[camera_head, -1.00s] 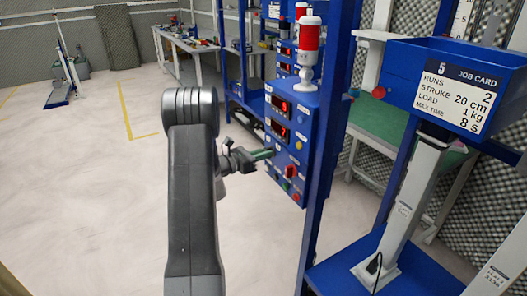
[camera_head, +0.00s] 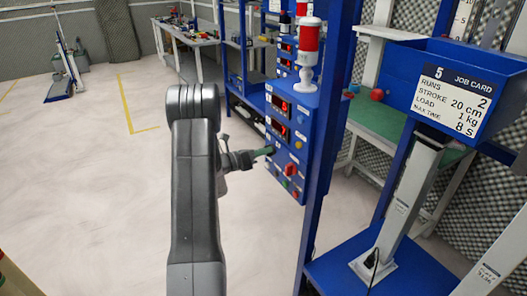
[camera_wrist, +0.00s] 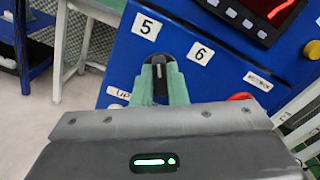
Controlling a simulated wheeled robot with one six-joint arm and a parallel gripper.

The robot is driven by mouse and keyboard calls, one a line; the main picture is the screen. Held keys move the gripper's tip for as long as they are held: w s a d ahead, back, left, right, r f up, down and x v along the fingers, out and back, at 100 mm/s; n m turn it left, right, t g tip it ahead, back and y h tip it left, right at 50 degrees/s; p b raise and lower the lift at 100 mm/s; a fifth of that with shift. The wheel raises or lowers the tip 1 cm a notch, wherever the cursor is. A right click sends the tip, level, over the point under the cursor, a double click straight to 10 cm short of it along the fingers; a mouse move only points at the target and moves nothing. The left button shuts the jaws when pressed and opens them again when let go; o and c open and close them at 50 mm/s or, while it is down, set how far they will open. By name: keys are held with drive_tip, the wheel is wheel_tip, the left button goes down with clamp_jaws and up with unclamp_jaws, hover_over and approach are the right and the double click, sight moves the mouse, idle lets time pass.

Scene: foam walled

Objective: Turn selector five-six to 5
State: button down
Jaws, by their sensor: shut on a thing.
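The selector is a black knob (camera_wrist: 158,80) on the blue control panel (camera_wrist: 122,62), seen in the wrist view below the white labels 5 (camera_wrist: 146,27) and 6 (camera_wrist: 200,53). Its light mark points up in the picture, nearer to label 5 than to 6. My gripper (camera_wrist: 160,90) has its green fingers on either side of the knob and is shut on it. In the head view my gripper (camera_head: 268,151) reaches the left part of the panel (camera_head: 295,150); the knob is hidden there by the fingers.
A red knob (camera_head: 291,170) and a yellow button (camera_head: 299,145) sit close by on the panel. Red number displays (camera_head: 280,104) are above. A red-and-white lamp (camera_head: 308,45) stands on top. A blue post (camera_head: 330,130) is to the right.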

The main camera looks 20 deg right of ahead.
drive_tip(key=c, duration=1.4)
unclamp_jaws()
drive_tip(key=shift+c, duration=0.2)
drive_tip(key=s+a, duration=0.1)
drive_tip(key=a, duration=1.3)
drive_tip(key=shift+b, duration=0.4)
drive_tip(key=shift+d, duration=0.15)
drive_tip(key=w+d, duration=0.1)
drive_tip(key=d, duration=1.2)
drive_tip(key=shift+d+p, duration=0.35)
drive_tip(key=shift+p, duration=0.05)
drive_tip(key=shift+a, duration=0.15)
